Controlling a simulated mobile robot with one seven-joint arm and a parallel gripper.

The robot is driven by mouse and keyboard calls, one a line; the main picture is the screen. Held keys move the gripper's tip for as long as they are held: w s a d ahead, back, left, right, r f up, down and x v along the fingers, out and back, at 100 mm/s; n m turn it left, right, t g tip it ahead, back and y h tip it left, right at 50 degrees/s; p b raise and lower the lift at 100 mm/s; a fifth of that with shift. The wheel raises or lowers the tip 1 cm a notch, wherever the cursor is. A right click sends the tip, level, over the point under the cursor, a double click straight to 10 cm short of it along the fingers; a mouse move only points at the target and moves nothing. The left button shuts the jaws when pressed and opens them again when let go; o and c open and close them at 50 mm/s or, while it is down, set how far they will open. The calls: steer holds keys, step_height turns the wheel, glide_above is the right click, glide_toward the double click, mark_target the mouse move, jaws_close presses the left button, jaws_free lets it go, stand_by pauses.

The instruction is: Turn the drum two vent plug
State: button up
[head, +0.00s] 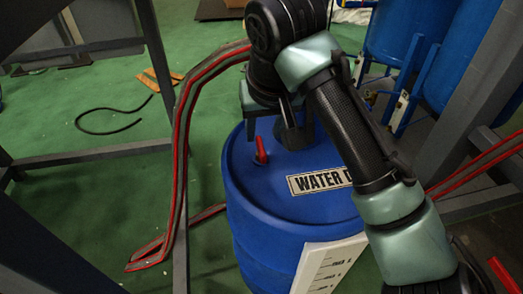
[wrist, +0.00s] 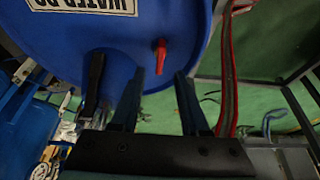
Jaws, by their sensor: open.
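A blue drum (head: 290,225) stands upright with a "WATER" label on its lid; it also fills the top of the wrist view (wrist: 185,30). A small red plug handle (head: 261,151) sticks up from the lid, left of the label. In the wrist view the red plug (wrist: 160,55) lies just beyond the fingertips, roughly between their lines. My gripper (wrist: 160,76) is open and empty, with its fingers spread apart. In the head view my gripper (head: 268,124) is over the far side of the lid, partly hidden by its own body. I cannot tell its exact height above the plug.
A black fitting (wrist: 95,75) stands on the lid beside my gripper. Blue tanks (head: 395,35) stand behind.

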mark_target(261, 146)
steer(key=b+x, duration=0.2)
steer(key=x, duration=0.4)
steer(key=shift+w+a, duration=0.1)
steer(key=shift+c, duration=0.3)
jaws_close()
